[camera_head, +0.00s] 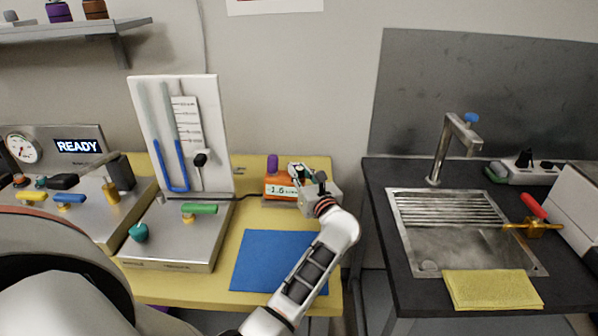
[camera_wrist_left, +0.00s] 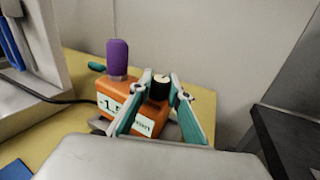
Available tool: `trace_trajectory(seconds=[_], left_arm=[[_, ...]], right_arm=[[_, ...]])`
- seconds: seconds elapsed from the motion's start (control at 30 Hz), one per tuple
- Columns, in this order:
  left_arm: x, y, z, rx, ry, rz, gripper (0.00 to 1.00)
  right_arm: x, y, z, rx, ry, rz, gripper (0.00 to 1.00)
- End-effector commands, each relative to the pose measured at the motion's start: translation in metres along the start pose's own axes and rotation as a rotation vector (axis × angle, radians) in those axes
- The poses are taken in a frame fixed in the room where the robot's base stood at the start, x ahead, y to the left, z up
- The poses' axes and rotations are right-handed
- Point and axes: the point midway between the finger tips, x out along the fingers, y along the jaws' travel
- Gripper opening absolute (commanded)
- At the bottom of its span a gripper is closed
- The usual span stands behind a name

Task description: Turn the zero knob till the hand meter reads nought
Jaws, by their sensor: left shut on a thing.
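The hand meter is an orange box (camera_head: 277,183) at the back right of the yellow bench, with a purple cylinder standing on top. Its pale display shows a minus value, about -1.5; the last digit is not sharp. It also shows in the left wrist view (camera_wrist_left: 117,92). The zero knob (camera_wrist_left: 159,88), black with a pale top and a dark mark, sits at the meter's right end. My left gripper (camera_head: 299,172) is shut on this knob, one teal finger on each side in the left wrist view (camera_wrist_left: 161,80). My right gripper is out of view.
A manometer board (camera_head: 211,120) with blue-filled tubes stands left of the meter, behind a metal plinth with valves. A dark cable runs to the meter. A blue mat (camera_head: 255,258) lies in front. A sink (camera_head: 420,256) is on the separate dark counter at right.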

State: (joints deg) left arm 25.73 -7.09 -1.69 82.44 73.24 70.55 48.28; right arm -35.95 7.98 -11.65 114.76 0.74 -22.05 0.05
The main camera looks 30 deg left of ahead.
Motion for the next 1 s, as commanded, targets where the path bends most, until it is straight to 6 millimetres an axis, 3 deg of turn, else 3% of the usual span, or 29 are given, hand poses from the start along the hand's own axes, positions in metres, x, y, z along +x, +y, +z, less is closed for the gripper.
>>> trace_trajectory(seconds=[0.17,0.4,0.8,1.0], left_arm=[[0.000,0.002,0.005,0.003,-0.004,-0.081,0.00],[0.000,0.003,0.008,0.014,-0.007,-0.273,0.00],[0.001,0.003,0.005,0.033,-0.008,-0.617,0.00],[0.001,0.002,0.002,0.036,-0.008,-0.738,0.00]], right_arm=[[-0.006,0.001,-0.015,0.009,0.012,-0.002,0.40],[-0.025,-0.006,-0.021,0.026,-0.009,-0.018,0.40],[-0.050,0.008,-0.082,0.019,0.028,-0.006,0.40],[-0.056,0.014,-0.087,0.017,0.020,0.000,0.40]])
